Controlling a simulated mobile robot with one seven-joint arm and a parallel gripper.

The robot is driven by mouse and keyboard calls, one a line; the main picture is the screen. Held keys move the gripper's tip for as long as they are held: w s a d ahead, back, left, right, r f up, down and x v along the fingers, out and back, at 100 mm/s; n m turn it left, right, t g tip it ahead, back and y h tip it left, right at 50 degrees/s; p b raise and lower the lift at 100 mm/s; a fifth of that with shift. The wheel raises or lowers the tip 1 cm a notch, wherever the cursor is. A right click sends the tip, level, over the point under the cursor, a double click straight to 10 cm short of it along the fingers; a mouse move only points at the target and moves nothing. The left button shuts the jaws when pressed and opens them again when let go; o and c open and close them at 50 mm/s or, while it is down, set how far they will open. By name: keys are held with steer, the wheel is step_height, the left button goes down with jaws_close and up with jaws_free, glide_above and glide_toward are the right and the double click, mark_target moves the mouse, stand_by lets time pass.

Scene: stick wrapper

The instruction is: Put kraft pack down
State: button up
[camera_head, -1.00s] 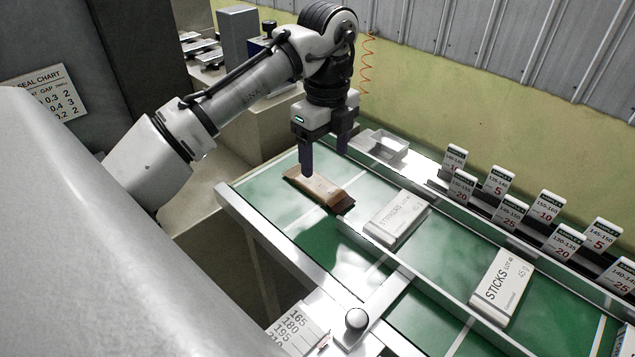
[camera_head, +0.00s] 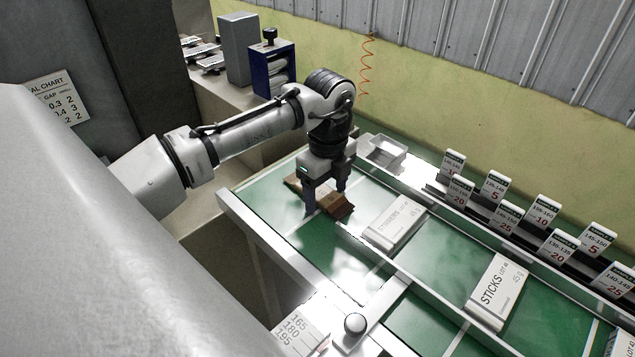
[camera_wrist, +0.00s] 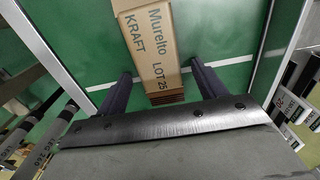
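The brown kraft pack (camera_head: 338,208) lies on the green belt near its far left end. The wrist view shows its printed face (camera_wrist: 150,35), reading "Murelto KRAFT LOT 25". My gripper (camera_head: 326,202) is low over the pack, pointing down, with one finger on each side of it. In the wrist view, my gripper (camera_wrist: 161,73) is open, with green showing between each finger and the pack. My gripper hides part of the pack in the head view.
A metal rail with a knob (camera_head: 355,323) crosses the front. Small number cards (camera_head: 507,217) line the back edge. A white tray (camera_head: 384,152) stands behind the pack.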

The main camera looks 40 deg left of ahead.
mark_target(326, 195)
steer(key=c, duration=1)
steer(key=shift+c, duration=0.2)
step_height(326, 195, up, 20)
steer(key=b, duration=0.1)
